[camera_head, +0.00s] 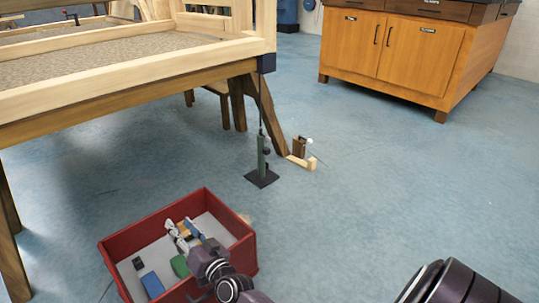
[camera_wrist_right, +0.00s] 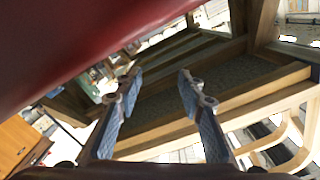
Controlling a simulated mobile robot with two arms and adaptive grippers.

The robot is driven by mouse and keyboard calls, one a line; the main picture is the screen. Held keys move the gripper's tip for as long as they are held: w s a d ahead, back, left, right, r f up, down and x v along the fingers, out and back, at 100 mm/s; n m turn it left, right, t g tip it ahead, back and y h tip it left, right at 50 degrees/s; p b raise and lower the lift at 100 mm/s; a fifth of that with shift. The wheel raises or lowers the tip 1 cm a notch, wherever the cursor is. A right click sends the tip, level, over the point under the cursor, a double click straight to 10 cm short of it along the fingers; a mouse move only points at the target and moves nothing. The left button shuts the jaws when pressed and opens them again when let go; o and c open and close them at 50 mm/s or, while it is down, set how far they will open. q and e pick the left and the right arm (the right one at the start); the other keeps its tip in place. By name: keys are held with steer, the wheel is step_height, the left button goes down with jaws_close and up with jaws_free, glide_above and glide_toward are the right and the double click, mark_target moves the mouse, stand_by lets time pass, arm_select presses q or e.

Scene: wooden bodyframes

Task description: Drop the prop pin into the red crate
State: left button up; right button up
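The red crate (camera_head: 122,243) stands on the floor at the lower left in the head view, with several small things inside. My right gripper (camera_head: 212,264) is at the crate's right part, over its inside as seen from the head. In the right wrist view its two fingers (camera_wrist_right: 157,80) are apart with nothing between them. A red surface, likely the crate's wall (camera_wrist_right: 70,40), fills the upper left there. I cannot single out the prop pin. A green post on a black base (camera_head: 262,170) stands on the floor beyond the crate. My left gripper is not in view.
A wooden frame on a table (camera_head: 120,85) stands at the upper left, its leg (camera_head: 262,110) near the post. A small wooden piece (camera_head: 301,160) lies by that leg. A wooden cabinet (camera_head: 400,50) stands at the back right. The floor (camera_head: 390,190) between is clear.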

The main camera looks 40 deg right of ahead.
steer(key=s, duration=1.2)
steer(key=shift+d, duration=0.2)
